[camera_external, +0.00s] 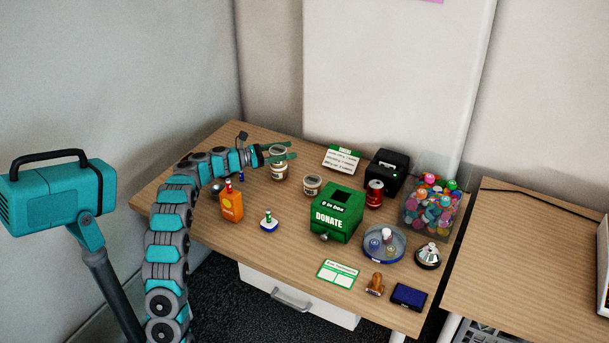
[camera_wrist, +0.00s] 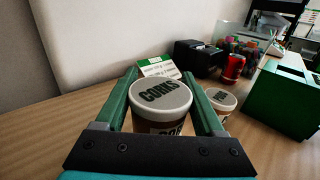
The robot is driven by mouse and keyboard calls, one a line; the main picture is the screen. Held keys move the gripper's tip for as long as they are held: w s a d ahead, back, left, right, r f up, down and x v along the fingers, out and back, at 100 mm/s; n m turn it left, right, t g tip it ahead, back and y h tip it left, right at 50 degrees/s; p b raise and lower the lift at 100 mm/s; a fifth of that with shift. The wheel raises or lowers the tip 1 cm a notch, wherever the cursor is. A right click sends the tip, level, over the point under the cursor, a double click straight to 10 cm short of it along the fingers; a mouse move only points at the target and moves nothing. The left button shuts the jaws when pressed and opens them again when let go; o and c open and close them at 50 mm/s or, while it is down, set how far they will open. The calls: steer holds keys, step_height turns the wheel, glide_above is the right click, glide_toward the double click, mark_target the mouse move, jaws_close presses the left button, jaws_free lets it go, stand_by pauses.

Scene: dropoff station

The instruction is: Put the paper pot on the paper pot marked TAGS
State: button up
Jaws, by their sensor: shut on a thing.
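My gripper (camera_external: 291,151) is at the back left of the wooden table, its green fingers on either side of a paper pot (camera_external: 279,171). It is shut on this pot. In the wrist view the held pot (camera_wrist: 160,97) has a pale lid marked CORKS and looks upright. I cannot tell whether its base touches the table. A second, smaller-looking paper pot (camera_external: 312,185) stands upright on the table just right of it. It also shows in the wrist view (camera_wrist: 221,100), right of the right finger; its dark lettering is too small to read surely.
Close to the right stands a green donation box (camera_external: 337,216). A white-and-green card (camera_external: 341,160) stands behind the pots. A black box (camera_external: 387,172), red can (camera_external: 374,194) and tub of coloured balls (camera_external: 431,208) are farther right. An orange carton (camera_external: 231,206) is front left.

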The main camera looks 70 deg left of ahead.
steer(key=shift+f, duration=0.15)
steer(key=o, duration=1.5)
steer(key=shift+r, duration=0.25)
steer(key=s+b, duration=0.1)
steer(key=s, duration=1.1)
